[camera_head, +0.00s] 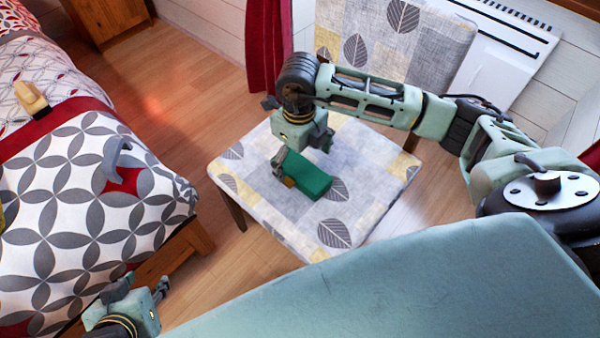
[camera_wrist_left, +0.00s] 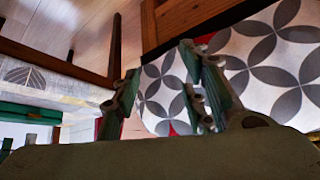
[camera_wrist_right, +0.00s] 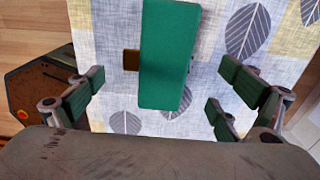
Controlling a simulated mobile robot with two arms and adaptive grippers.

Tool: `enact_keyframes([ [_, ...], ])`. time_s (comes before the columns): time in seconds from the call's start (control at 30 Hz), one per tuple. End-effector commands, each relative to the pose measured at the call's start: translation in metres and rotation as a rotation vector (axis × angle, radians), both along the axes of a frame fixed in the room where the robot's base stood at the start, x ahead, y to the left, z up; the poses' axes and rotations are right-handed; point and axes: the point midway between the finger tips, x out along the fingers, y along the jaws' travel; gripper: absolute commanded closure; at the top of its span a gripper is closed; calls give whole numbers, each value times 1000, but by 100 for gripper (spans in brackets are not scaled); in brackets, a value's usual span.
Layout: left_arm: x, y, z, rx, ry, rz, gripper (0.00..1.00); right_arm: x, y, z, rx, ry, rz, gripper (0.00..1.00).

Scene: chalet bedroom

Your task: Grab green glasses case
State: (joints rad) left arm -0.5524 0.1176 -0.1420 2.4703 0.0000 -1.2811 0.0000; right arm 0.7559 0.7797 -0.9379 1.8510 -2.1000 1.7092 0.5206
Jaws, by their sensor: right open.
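The green glasses case (camera_head: 308,179) lies on the patterned seat of the chair (camera_head: 390,178). In the right wrist view the case (camera_wrist_right: 167,55) reaches in from the top edge, between the fingers. My right gripper (camera_head: 302,152) hangs just above the case, open and empty, with a gap on each side of it. It also shows in the right wrist view (camera_wrist_right: 163,88). My left gripper (camera_head: 143,290) is low at the left beside the bed. In the left wrist view (camera_wrist_left: 160,95) its fingers are apart with nothing between them.
A small brown piece (camera_wrist_right: 131,60) shows beside the case, partly hidden. The bed (camera_head: 75,215) stands left, with a yellowish object (camera_head: 31,99) and a grey curved object (camera_head: 117,158) on it. The chair's backrest (camera_head: 385,40) rises behind the seat. Wooden floor between bed and chair is clear.

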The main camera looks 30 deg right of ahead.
Motion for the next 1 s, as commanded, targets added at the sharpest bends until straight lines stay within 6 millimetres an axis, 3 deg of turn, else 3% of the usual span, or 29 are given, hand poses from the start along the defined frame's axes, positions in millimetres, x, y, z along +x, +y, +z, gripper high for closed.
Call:
enact_keyframes([
  [0.17, 17, -6, 8, -18, -83, -7, 60, -1, 3, -14, 3, 2, 1, 5],
  [0.5, 62, -22, 44, -75, -339, -25, 60, -2, 5, -49, 2, 1, 0, 5],
  [0.83, 66, -24, 51, -82, -373, -27, 60, -1, 5, -53, 1, 0, 1, 5],
  [1.0, 66, -24, 51, -82, -372, -27, 60, -1, 5, -53, 1, -1, 1, 19],
])
